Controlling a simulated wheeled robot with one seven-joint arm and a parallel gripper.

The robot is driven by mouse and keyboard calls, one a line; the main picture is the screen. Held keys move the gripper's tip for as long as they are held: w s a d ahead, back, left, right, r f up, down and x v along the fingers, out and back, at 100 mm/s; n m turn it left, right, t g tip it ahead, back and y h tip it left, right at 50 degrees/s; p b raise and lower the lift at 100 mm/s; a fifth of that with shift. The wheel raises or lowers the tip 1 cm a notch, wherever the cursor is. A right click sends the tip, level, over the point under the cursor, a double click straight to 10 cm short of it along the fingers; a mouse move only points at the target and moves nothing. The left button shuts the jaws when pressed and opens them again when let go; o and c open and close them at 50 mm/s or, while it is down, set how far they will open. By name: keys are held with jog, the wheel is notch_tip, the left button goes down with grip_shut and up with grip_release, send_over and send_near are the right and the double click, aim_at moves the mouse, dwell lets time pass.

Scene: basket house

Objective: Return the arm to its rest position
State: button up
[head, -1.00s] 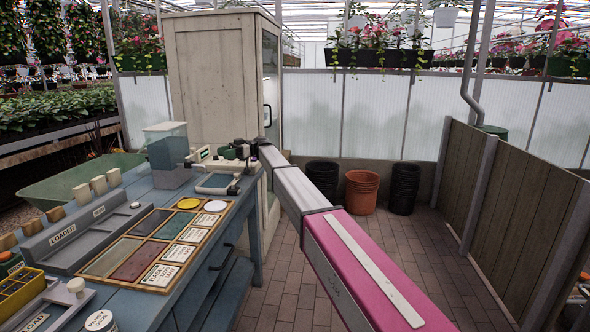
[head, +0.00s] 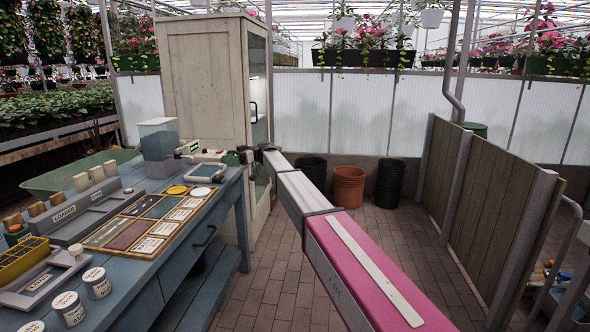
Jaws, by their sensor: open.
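My arm reaches forward from the lower right in the head view, a pink link followed by a grey link. At its far end is a dark wrist with my gripper (head: 236,158), small and partly hidden. It is open, and nothing can be seen held in it. It is just off the right end of the blue workbench (head: 222,205), in front of the wooden cabinet (head: 205,85). Whether it touches anything cannot be told.
The bench carries a wooden tray of coloured tiles (head: 132,234), a clear tank (head: 158,139), white jars (head: 96,282) and a yellow bin (head: 22,258). Dark and orange pots (head: 349,186) stand behind. A wooden partition (head: 480,200) stands right. Brick floor between is clear.

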jog(key=s+d+f+m+t+h, duration=0.35)
jog(key=s+d+f+m, duration=0.4)
jog(key=d+f, duration=0.5)
jog(key=s+d+f+m+t+h, duration=0.35)
jog(key=s+d+f+m, duration=0.4)
jog(key=d+f, duration=0.5)
jog(key=s+d+f+m+t+h, duration=0.1)
jog(key=s+d+f+m+h, duration=0.2)
jog(key=s+d, duration=0.6)
jog(key=s+d+f+m+t+h, duration=0.2)
jog(key=s+d+f+m+h, duration=0.2)
jog(key=s+d+f, duration=0.4)
jog(key=s+d+m, duration=0.1)
jog(key=s+d, duration=0.1)
jog(key=d, duration=0.2)
jog(key=shift+d+m, duration=0.15)
jog(key=shift+m, duration=0.15)
